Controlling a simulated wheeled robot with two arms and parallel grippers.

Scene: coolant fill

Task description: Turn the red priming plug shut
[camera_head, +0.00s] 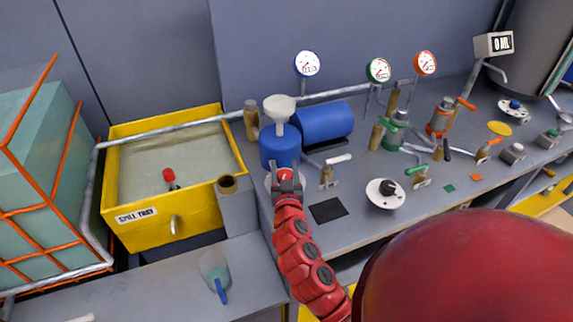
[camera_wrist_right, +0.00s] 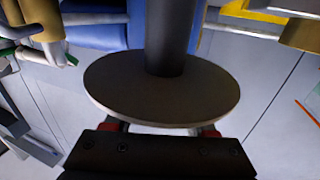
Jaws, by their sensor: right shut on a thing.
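The red priming plug (camera_head: 285,174) shows as a small red patch at the front of the blue pump-like body (camera_head: 280,147), under the white funnel. My right gripper (camera_head: 287,183) reaches it from below and is shut on it; the jaws hide most of the plug. In the right wrist view a round grey disc (camera_wrist_right: 160,90) with a dark post fills the middle. Red bits show at both sides below the disc, by the gripper's (camera_wrist_right: 162,130) jaws; whether they are plug or finger is unclear. How far the plug is turned cannot be told. My left gripper is not in view.
A small lever valve (camera_head: 327,176) stands close right of the gripper. A white disc with a black knob (camera_head: 385,193) and several gauges and valves are further right. A jug (camera_head: 215,270) stands front left.

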